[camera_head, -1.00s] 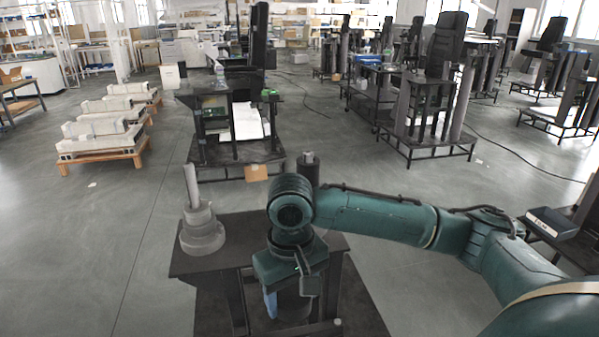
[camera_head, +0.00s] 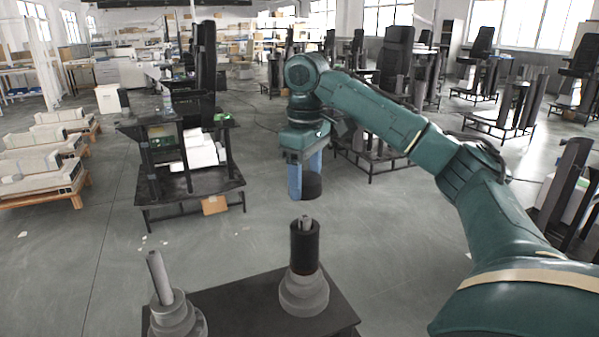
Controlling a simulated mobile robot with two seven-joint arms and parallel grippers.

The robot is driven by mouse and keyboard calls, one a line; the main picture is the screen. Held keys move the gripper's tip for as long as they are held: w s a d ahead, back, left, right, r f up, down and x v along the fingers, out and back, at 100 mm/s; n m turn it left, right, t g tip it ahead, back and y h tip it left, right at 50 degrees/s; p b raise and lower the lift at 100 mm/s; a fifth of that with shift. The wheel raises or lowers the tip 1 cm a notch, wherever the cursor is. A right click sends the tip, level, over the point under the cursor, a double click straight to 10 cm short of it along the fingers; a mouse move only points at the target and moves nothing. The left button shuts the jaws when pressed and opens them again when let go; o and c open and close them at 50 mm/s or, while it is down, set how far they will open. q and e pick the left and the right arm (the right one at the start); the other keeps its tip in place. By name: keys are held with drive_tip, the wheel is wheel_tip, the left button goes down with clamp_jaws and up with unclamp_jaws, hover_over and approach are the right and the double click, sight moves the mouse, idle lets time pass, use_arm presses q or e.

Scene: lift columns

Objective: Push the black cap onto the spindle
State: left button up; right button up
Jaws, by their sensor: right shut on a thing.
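My right gripper (camera_head: 305,183) hangs fingers-down in mid-frame, its blue fingers shut on a dark cylinder that looks like the black cap (camera_head: 313,188). The cap is partly hidden by the near finger. Below it in the picture, a dark upright spindle (camera_head: 305,249) with a thin grey tip stands on a stepped grey base (camera_head: 303,297). A visible gap separates the cap from the tip; I cannot tell how well they line up in depth. A second grey spindle (camera_head: 159,277) has a bare rod at lower left. My left gripper is not in view.
Both spindles stand on a dark table (camera_head: 240,308) at the bottom edge; its top between them is clear. Behind is a black workbench (camera_head: 190,190) with white boxes. Pallets with pale blocks (camera_head: 45,165) lie at left. Open grey floor surrounds the table.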

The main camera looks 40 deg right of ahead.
sight(305, 217)
drive_tip(key=shift+f, duration=2.35)
drive_tip(key=shift+s+f, duration=0.1)
drive_tip(key=shift+f, duration=0.6)
drive_tip(key=shift+f, duration=0.2)
drive_tip(key=shift+f, duration=0.25)
drive_tip(key=shift+f, duration=0.2)
drive_tip(key=shift+a+f, duration=0.1)
drive_tip(key=shift+f, duration=0.2)
idle(0.5)
drive_tip(key=o, duration=1.1)
drive_tip(key=shift+r, duration=0.1)
drive_tip(key=shift+o, duration=0.6)
